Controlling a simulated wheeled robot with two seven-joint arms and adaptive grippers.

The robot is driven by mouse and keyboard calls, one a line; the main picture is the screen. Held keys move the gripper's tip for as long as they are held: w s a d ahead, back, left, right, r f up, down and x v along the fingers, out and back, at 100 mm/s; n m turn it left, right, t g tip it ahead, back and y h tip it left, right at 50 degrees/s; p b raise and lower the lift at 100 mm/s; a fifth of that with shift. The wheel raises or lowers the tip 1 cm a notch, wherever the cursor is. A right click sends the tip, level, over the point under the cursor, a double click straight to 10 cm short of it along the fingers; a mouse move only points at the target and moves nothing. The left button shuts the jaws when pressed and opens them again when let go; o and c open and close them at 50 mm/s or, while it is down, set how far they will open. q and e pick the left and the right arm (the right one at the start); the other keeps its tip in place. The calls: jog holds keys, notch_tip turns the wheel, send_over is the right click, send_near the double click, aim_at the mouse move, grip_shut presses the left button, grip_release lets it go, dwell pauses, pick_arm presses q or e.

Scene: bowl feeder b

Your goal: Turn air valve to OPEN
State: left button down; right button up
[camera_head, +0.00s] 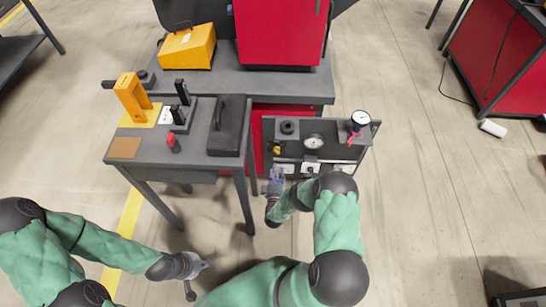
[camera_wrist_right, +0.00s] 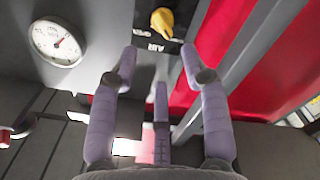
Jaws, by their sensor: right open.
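The air valve's yellow handle (camera_head: 277,150) sits on the grey panel (camera_head: 350,163), at the panel's left side. In the right wrist view the yellow handle (camera_wrist_right: 163,22) is at the top, above a dark label partly reading "AIR". My right gripper (camera_head: 275,176) is just in front of and below the handle. In the right wrist view its fingers (camera_wrist_right: 157,65) are spread, empty and apart from the handle. My left gripper (camera_head: 198,266) hangs low at the lower left, away from the panel; its fingers are too small to judge.
A gauge (camera_wrist_right: 57,42) and a red-handled part (camera_head: 352,136) are on the panel. A grey table (camera_head: 200,165) with fixtures and a dark case stands left of my right gripper, its leg close by. A red machine (camera_head: 280,35) stands behind.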

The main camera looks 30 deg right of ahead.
aim_at(277, 153)
jog(key=b+x, duration=0.2)
jog(key=x, duration=0.6)
jog(key=shift+w+f+b, duration=0.1)
jog(key=shift+w+b, duration=0.05)
jog(key=shift+b, duration=0.25)
jog(key=shift+w+d, duration=0.3)
jog(key=shift+w, duration=0.2)
grip_shut()
